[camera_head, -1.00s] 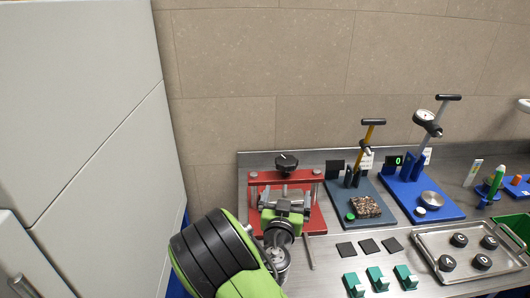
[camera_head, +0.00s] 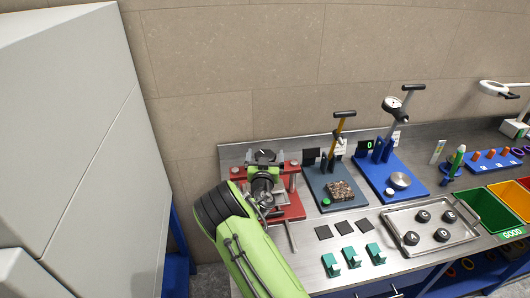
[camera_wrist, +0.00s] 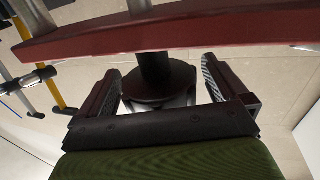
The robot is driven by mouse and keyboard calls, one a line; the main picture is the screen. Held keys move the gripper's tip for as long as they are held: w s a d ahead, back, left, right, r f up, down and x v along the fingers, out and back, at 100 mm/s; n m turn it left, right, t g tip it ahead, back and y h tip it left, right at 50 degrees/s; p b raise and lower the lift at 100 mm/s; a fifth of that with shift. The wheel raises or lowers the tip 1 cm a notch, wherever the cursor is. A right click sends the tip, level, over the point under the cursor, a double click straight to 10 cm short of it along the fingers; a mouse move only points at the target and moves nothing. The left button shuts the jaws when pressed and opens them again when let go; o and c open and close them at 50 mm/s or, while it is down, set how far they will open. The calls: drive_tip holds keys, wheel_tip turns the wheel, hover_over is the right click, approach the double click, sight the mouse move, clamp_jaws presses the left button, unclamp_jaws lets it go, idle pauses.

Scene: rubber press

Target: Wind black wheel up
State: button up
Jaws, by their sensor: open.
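The red press (camera_head: 290,207) stands at the left end of the steel bench, below and around my gripper (camera_head: 264,162). Its black wheel (camera_head: 265,155) is mostly covered by my gripper in the head view. In the wrist view the black wheel (camera_wrist: 160,84) shows as a dark disc on a black shaft, close to the red crossbar (camera_wrist: 180,30). My gripper (camera_wrist: 162,72) is open, with one finger on each side of the wheel. I cannot tell whether either finger touches it.
A dark-blue press (camera_head: 335,184) with a yellow lever and a blue gauge stand (camera_head: 395,178) stand to the right. Black squares and green blocks (camera_head: 353,256) lie in front. A metal tray (camera_head: 388,230) holds black round pieces. A tall pale cabinet (camera_head: 70,130) is at left.

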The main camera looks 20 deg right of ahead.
drive_tip(key=shift+c, duration=0.5)
drive_tip(key=c, duration=0.9)
drive_tip(key=shift+o, duration=0.2)
drive_tip(key=shift+n+y, duration=0.4)
drive_tip(key=shift+y, duration=0.1)
